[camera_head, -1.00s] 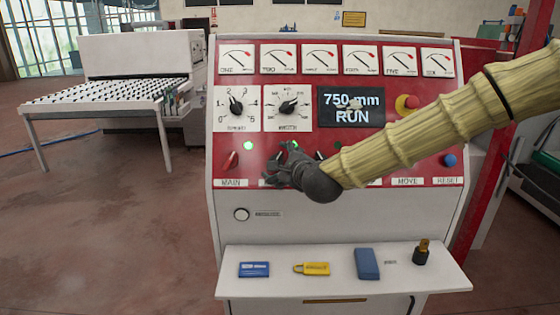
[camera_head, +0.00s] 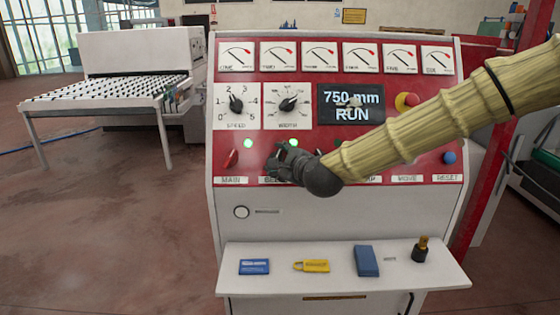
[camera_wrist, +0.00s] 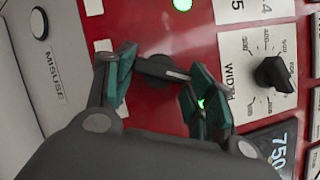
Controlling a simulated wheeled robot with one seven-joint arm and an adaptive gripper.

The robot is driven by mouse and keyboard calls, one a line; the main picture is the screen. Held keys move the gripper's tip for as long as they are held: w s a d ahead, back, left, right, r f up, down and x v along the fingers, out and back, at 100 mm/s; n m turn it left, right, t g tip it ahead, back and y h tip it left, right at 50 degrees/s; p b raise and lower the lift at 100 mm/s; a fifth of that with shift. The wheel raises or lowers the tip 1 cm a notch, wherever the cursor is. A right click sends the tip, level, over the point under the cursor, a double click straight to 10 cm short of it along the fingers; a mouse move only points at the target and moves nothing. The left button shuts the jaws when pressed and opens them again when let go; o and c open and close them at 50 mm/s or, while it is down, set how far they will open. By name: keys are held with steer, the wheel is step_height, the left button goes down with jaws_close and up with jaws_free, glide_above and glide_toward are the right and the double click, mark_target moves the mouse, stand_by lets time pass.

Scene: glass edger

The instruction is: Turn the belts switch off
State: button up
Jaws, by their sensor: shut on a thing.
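The belts switch (camera_wrist: 158,68) is a dark knob on the red panel (camera_wrist: 150,20), between my fingertips in the wrist view. My gripper (camera_wrist: 160,77) is shut on it, and the fingers partly cover it. In the head view my gripper (camera_head: 279,158) hides the switch and part of the label below it (camera_head: 272,180). A green lamp (camera_head: 294,143) glows just above my gripper. It also glows behind a finger in the wrist view (camera_wrist: 201,103). The knob's exact angle is hard to tell.
The red main switch (camera_head: 230,159) is to the left, under a lit green lamp (camera_head: 248,143). The speed dial (camera_head: 236,104) and width dial (camera_head: 288,104) are above. The display (camera_head: 351,106) reads "750 mm RUN". A shelf (camera_head: 345,285) with small items projects below.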

steer(key=n+g+p, duration=0.1)
steer(key=n, duration=0.2)
steer(key=r+n+g+p, duration=0.1)
steer(key=n+p, duration=0.1)
steer(key=n, duration=0.1)
steer(key=shift+w+g, duration=0.15)
steer(key=shift+g, duration=0.15)
steer(key=n+g+p, duration=0.1)
steer(key=n+p, duration=0.1)
steer(key=shift+w+r+n, duration=0.1)
steer(key=shift+n, duration=0.3)
steer(key=shift+n+g+h+p, duration=0.5)
steer(key=shift+n+p, duration=0.2)
steer(key=shift+n, duration=0.3)
steer(key=o, duration=1)
steer(key=v, duration=1.1)
steer(key=shift+s+d+r, duration=0.1)
steer(key=shift+s+r, duration=0.15)
steer(key=shift+r, duration=0.05)
